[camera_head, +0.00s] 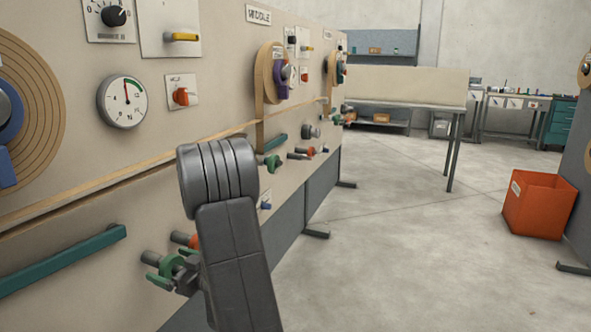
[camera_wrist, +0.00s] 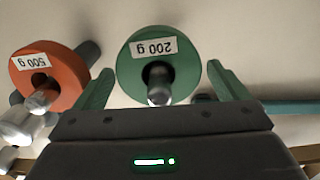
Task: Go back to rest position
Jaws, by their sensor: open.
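My gripper (camera_wrist: 162,72) is open in the wrist view. Its two green fingers stand apart, one to each side of a green disc weight (camera_wrist: 186,72) labelled 200 g. The disc sits on a metal peg. I cannot tell whether the fingers touch it. An orange disc weight (camera_wrist: 72,75) labelled 500 g is on the left, outside the fingers, and shows in the head view (camera_head: 182,239) too. In the head view my arm reaches down close to the panel (camera_head: 215,75). My gripper there is low on the panel and partly hidden by my arm.
A teal bar (camera_head: 70,260) sticks out from the panel left of my gripper. A gauge (camera_head: 123,102) and an orange knob (camera_head: 180,96) are above. A second spiral station (camera_head: 264,75) is farther along. An orange bin (camera_head: 538,205) stands at right. The floor between is clear.

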